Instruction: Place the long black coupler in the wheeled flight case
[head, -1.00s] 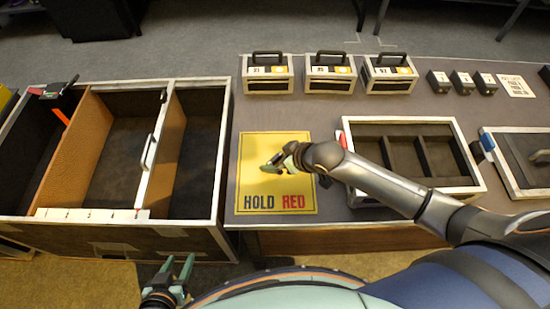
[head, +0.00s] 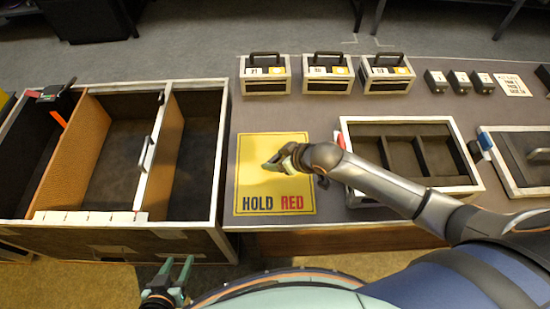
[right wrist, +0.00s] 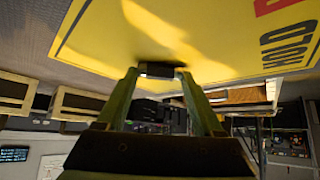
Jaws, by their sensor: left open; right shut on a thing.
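My right gripper (head: 272,165) is over the yellow HOLD RED mat (head: 250,180). In the right wrist view its green fingers are shut on a small dark piece with a pale end (right wrist: 158,69), just off the mat's surface or touching it; I cannot tell which. It looks like the black coupler, seen end on, so its length is hidden. The large open case (head: 150,233), taken as the flight case, stands at the left with dividers making several compartments; its wheels do not show. My left gripper (head: 178,270) is open and empty in front of that case.
An open divided tray (head: 400,120) and a lidded case (head: 520,160) stand right of the mat. Three handled boxes (head: 267,87) line the back, with three small black blocks (head: 458,80) beside them. Tan and white dividers (head: 165,150) stand inside the large case.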

